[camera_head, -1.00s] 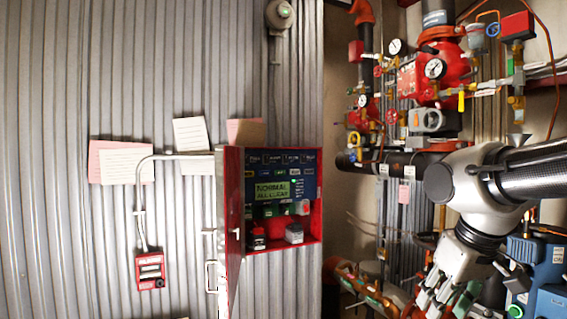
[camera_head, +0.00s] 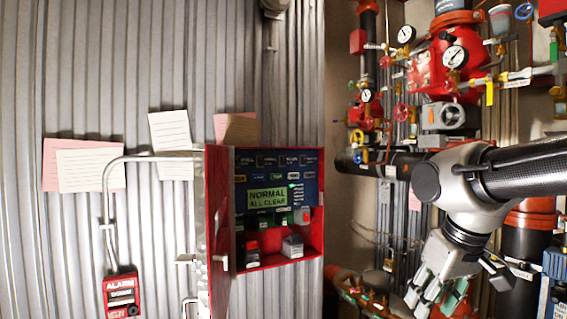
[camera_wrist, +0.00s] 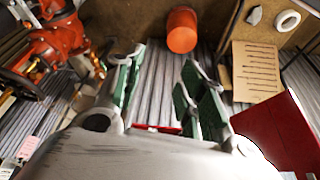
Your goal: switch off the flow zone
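A red control panel box (camera_head: 277,206) with its door swung open to the left is on the corrugated wall. Its screen (camera_head: 268,198) reads "NORMAL ALL CLEAR". Rows of labelled switches (camera_head: 283,160) sit above the screen, and green and red buttons (camera_head: 290,217) sit below it. The labels are too small to read, so I cannot tell which one is the flow zone. My gripper (camera_head: 425,300) hangs at the lower right, apart from the panel. In the wrist view my gripper (camera_wrist: 157,95) has its green-padded fingers spread, with nothing between them.
Red valves and gauges (camera_head: 440,65) and dark pipes crowd the right side. A red alarm box (camera_head: 121,295) with conduit is on the wall at the lower left. The open panel door (camera_head: 220,240) sticks out to the panel's left. Paper notes (camera_head: 90,170) hang on the wall.

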